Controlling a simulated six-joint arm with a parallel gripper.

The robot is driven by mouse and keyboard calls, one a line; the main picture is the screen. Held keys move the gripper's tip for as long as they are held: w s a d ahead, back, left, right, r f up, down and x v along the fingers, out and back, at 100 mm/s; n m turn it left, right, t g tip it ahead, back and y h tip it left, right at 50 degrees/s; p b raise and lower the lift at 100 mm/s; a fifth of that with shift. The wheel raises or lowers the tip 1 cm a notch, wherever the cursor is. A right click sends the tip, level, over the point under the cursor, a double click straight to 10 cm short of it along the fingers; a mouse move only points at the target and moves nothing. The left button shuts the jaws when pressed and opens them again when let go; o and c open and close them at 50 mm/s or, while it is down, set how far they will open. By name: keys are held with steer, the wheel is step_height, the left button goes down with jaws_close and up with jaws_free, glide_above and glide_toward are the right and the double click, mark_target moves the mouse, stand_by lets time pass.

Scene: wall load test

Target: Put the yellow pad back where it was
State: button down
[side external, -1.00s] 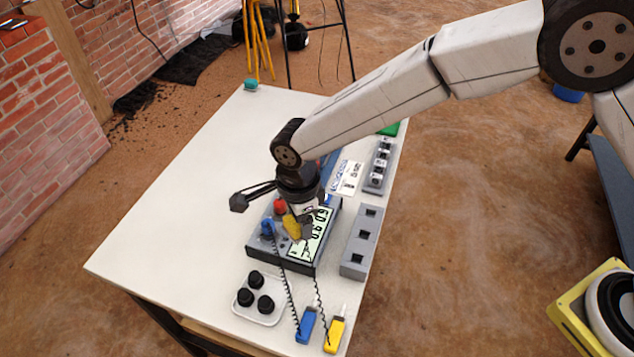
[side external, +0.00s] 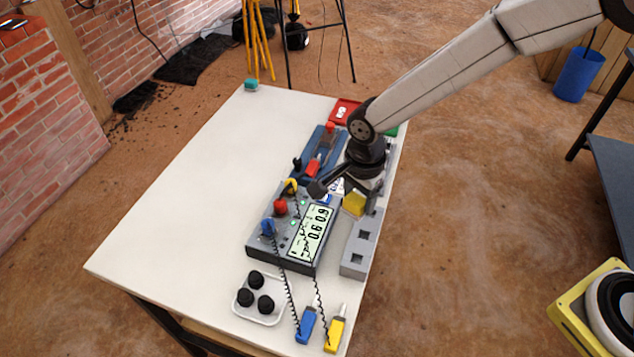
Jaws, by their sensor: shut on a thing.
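The yellow pad (side external: 354,204) is a small yellow block below my gripper (side external: 360,188), which is shut on it. The pad is over or beside the far end of the grey block (side external: 352,262) with square sockets. Two sockets show empty; the far end is partly hidden by the pad and gripper. I cannot tell whether the pad touches the block. The grey meter box (side external: 263,246) with a lit display stands just left of it.
Blue (side external: 267,227), red (side external: 281,206) and yellow (side external: 291,186) plugs stand on the meter. Coiled leads run to blue (side external: 306,325) and yellow (side external: 336,332) probes. A white tray (side external: 238,309) holds black knobs. A blue fixture (side external: 312,150) stands behind. The table's left half is clear.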

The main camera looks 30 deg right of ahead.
steer(key=s+d+n, duration=0.4)
steer(key=s+d, duration=0.1)
steer(key=d, duration=0.7)
steer(key=w+f, duration=0.2)
steer(key=w, duration=0.2)
steer(key=w+a+f, duration=0.1)
steer(key=w+f, duration=0.2)
steer(key=w, duration=0.1)
steer(key=w+a+f, duration=0.1)
steer(key=w+f, duration=0.2)
steer(key=w, duration=0.1)
steer(key=shift+w+a+f, duration=0.1)
steer(key=shift+w+f, duration=0.4)
steer(key=shift+f, duration=0.05)
steer(key=shift+w+a+f, duration=0.1)
steer(key=shift+w+f, duration=0.15)
steer(key=shift+f, duration=1.6)
steer(key=shift+f, duration=0.15)
